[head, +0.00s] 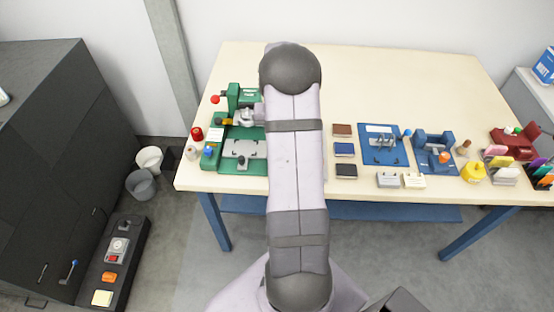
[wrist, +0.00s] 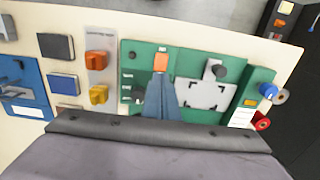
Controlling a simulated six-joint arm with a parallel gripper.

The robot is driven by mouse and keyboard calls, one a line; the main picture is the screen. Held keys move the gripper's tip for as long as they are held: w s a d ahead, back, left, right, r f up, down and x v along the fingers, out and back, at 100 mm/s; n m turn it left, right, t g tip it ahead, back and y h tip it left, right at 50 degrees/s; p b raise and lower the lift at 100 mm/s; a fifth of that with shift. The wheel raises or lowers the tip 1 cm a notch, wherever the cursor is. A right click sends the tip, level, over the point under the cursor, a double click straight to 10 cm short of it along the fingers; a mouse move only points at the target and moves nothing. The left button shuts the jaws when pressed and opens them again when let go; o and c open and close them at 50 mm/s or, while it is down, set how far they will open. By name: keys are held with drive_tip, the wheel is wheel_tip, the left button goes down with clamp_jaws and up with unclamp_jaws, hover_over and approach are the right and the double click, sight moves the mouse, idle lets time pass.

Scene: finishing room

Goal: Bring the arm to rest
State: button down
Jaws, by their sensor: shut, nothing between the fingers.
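My arm reaches across the middle of the head view.
The pale table (head: 400,85) is clear at the back. An orange knob (wrist: 96,63) and a yellow knob (wrist: 98,94) stand beside the green fixture. Blue fixtures (head: 383,150), small boxes and a yellow pot (head: 473,172) stand to the right. A dark cabinet (head: 50,130) is left.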

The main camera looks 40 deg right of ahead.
drive_tip(key=shift+r, duration=0.55)
drive_tip(key=shift+n+g+y, duration=0.6)
drive_tip(key=shift+g, duration=0.1)
drive_tip(key=s+a+f, duration=0.1)
drive_tip(key=s, duration=0.1)
drive_tip(key=s+a+f, duration=0.3)
drive_tip(key=s+a, duration=0.1)
drive_tip(key=shift+s+f, duration=0.15)
drive_tip(key=shift+s, duration=0.25)
drive_tip(key=s+a+r+n, duration=0.25)
drive_tip(key=s+a, duration=0.35)
drive_tip(key=a, duration=0.3)
drive_tip(key=s+a+r+n, duration=0.2)
drive_tip(key=s+a+r, duration=0.25)
drive_tip(key=a, duration=0.45)
drive_tip(key=w+a+r+n+t+h, duration=0.1)
drive_tip(key=w+a+r+n, duration=0.15)
drive_tip(key=a+r, duration=0.2)
wheel_tip(320, 180, down, 13)
drive_tip(key=b, duration=1.1)
drive_tip(key=shift+a+n+b, duration=0.3)
drive_tip(key=shift+a+n, duration=0.1)
drive_tip(key=shift+a, duration=0.05)
